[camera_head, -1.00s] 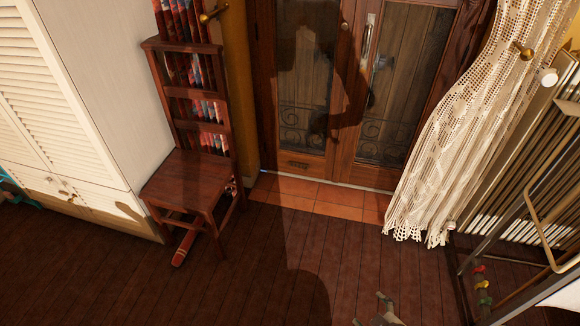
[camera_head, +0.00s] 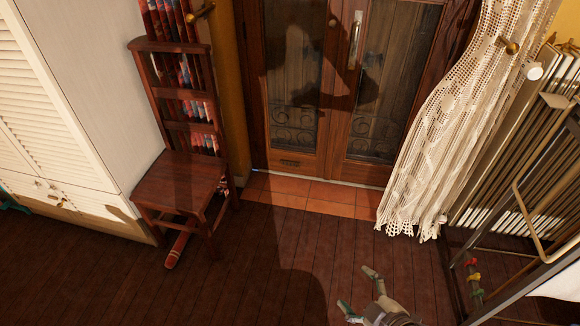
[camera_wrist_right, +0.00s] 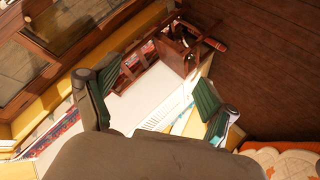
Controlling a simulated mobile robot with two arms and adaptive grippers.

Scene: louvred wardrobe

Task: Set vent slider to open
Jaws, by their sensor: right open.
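I cannot make out a vent slider for certain. A white louvred wardrobe (camera_head: 20,110) stands at the left of the head view, with small fittings (camera_head: 60,200) low on its front, too small to tell apart. My right gripper (camera_head: 358,289) is open and empty over the floor at the bottom of the head view, well apart from wardrobe and door. In the right wrist view its green-padded fingers (camera_wrist_right: 155,95) are spread, with a white slatted surface (camera_wrist_right: 165,115) beyond. My left gripper is not in view.
A wooden chair (camera_head: 180,183) stands between the wardrobe and the glazed double door (camera_head: 345,100). A white lace curtain (camera_head: 440,130) and a metal rack (camera_head: 510,240) stand at the right. The dark wooden floor (camera_head: 250,270) in the middle is clear.

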